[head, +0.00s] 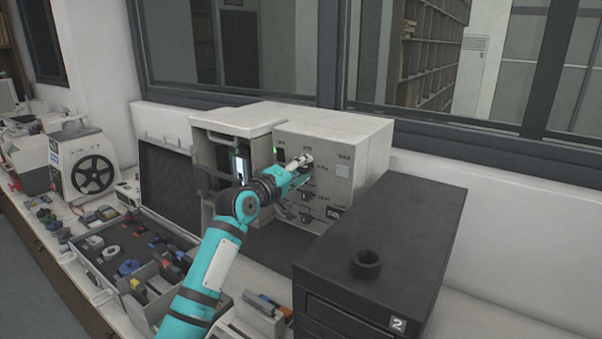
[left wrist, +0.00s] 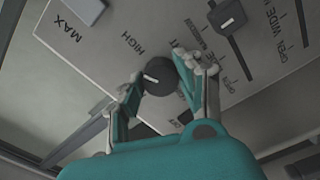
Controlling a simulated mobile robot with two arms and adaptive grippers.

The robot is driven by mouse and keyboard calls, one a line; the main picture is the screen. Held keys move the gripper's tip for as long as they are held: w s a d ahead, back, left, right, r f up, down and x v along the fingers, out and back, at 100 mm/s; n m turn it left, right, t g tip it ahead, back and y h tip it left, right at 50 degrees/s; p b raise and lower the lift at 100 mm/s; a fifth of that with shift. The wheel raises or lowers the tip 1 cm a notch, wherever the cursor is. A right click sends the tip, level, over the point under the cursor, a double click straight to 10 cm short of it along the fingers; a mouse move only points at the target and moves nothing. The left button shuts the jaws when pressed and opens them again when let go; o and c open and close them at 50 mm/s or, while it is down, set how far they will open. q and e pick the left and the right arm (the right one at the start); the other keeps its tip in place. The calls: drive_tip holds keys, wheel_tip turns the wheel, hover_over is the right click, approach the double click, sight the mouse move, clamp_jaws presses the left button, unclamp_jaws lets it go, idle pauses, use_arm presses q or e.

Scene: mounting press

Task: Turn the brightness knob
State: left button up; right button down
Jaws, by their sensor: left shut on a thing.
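The grey-white press box (head: 345,140) stands on the bench by the window. Its front panel carries several dark knobs and small labels. My left gripper (head: 304,162) is at the upper part of this panel and covers the knob there in the head view. In the left wrist view, a round dark knob (left wrist: 162,76) with a white pointer line sits between the fingers of my left gripper (left wrist: 162,72), which is shut on it. "HIGH" and "MAX" are printed near this knob. I cannot read a brightness label. My right gripper is not in view.
Another dark knob (left wrist: 228,17) sits nearby on the panel; lower knobs (head: 306,196) show below my gripper. A black cabinet (head: 400,240) marked 2 stands at right front. An open case (head: 105,262) of small parts and a reel machine (head: 88,165) fill the left bench.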

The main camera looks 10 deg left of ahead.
use_arm(q)
drive_tip(key=shift+f+m+b, duration=0.2)
drive_tip(key=shift+m+b, duration=0.15)
drive_tip(key=shift+m, duration=0.85)
drive_tip(key=o, duration=0.9)
drive_tip(key=shift+o, duration=1.2)
drive_tip(key=shift+r, duration=0.1)
drive_tip(key=shift+s, duration=0.15)
drive_tip(key=v, duration=1.1)
drive_tip(key=shift+s+a, duration=0.2)
drive_tip(key=shift+s, duration=0.15)
